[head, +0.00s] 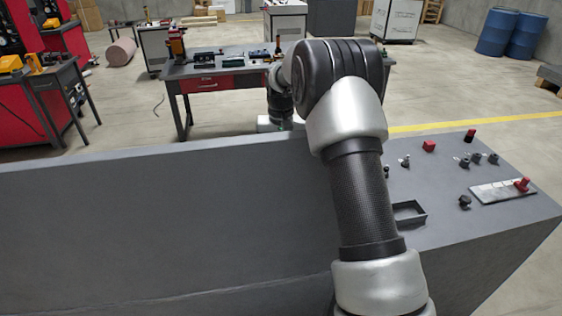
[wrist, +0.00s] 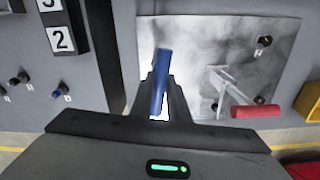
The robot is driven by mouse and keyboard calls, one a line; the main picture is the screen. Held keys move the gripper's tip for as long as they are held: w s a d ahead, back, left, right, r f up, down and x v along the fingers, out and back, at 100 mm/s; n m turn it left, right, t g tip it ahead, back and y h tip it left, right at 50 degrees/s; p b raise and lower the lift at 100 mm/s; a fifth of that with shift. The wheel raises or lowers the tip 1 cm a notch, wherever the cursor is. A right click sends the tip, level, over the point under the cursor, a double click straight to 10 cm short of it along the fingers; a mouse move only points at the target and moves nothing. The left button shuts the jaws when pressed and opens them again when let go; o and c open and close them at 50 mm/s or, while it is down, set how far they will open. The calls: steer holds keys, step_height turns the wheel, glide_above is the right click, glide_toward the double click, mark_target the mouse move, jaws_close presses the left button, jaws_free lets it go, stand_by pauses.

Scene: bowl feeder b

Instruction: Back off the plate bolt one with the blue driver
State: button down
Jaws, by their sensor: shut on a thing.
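The blue driver (wrist: 161,75) is in the middle of the wrist view, and my gripper (wrist: 162,100) is shut on it. The driver's tip cannot be made out. A pale, smudged metal plate (wrist: 222,50) lies beyond and to the right of the driver. One dark bolt (wrist: 264,41) sits at the plate's upper right with a small tag. Another dark fitting (wrist: 260,99) sits lower, by a lever with a red handle (wrist: 256,111). I cannot read which bolt is one. In the head view my gripper is hidden behind the grey housing.
In the wrist view, number blocks (wrist: 61,38) and several small knobs (wrist: 58,93) are at left, and a yellow bin (wrist: 311,100) is at right. In the head view, a grey housing (head: 160,230) spans the front, and a workbench (head: 215,85) stands behind.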

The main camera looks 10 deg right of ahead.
steer(key=shift+n, duration=0.7)
steer(key=shift+r, duration=0.1)
steer(key=shift+n, duration=1.2)
steer(key=shift+n+p, duration=0.5)
steer(key=shift+n, duration=0.7)
steer(key=shift+n, duration=1.2)
